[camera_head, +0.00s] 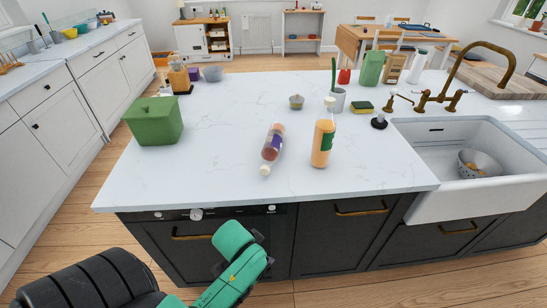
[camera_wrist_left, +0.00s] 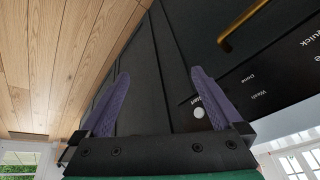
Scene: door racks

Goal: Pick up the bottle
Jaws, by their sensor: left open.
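Two bottles are on the white island counter (camera_head: 215,120) in the head view. One bottle, with an orange body and green label (camera_head: 322,143), stands upright. The other bottle, with a brown and purple label (camera_head: 272,142), appears to lie on its side with its pale cap toward the front edge. My left arm reaches in from the lower left, below and in front of the counter. My left gripper (camera_wrist_left: 160,78) is open and empty in the left wrist view, facing the dark cabinet front. Its fingers are not clear in the head view. My right gripper is not in view.
A green box (camera_head: 154,121) stands at the counter's left. A small bowl (camera_head: 296,101), a cup with a brush (camera_head: 338,99) and a sponge (camera_head: 361,107) stand behind the bottles. The sink (camera_head: 440,135) is at right. The front-left counter is clear.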

